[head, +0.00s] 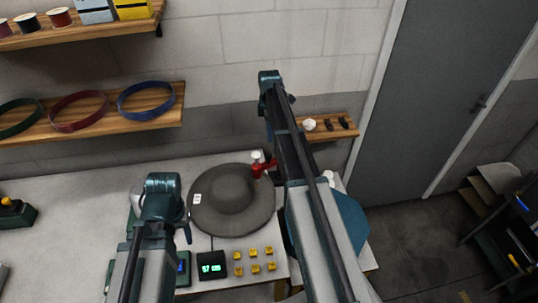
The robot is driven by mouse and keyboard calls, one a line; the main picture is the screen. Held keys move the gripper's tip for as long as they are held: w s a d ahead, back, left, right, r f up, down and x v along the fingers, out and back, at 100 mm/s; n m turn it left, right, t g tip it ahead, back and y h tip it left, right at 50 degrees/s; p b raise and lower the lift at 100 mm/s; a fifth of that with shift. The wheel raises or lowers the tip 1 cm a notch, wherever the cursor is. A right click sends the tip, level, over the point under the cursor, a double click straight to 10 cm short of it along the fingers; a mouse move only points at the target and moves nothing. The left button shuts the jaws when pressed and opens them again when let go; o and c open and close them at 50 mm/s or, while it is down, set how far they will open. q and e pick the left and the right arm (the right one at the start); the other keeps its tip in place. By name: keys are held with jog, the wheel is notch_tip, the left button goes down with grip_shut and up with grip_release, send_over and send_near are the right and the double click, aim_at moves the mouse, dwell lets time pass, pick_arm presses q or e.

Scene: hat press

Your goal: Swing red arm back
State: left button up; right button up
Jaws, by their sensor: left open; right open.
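The red arm (262,168) with a white knob (257,155) stands at the back right of a wide grey hat (232,202). The hat lies brim-down on the grey table, with a small white tag on its brim. My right arm reaches up past the red arm's right side and hides part of it. My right gripper (268,136) is open, mostly hidden by my arm, above and behind the red arm; I see no contact. My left gripper (187,234) is open and partly hidden by my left arm, at the front left of the hat brim.
A dark box with a green display (211,267) and several yellow buttons (254,252) sit in front of the hat. A wooden shelf with hat bands (77,110) hangs at the left. A small shelf (335,126) is behind my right arm.

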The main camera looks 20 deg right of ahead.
aim_at(269, 155)
notch_tip(269, 155, down, 13)
jog(key=b, duration=1.2)
jog(key=shift+r, duration=0.1)
grip_shut()
dwell(0.7)
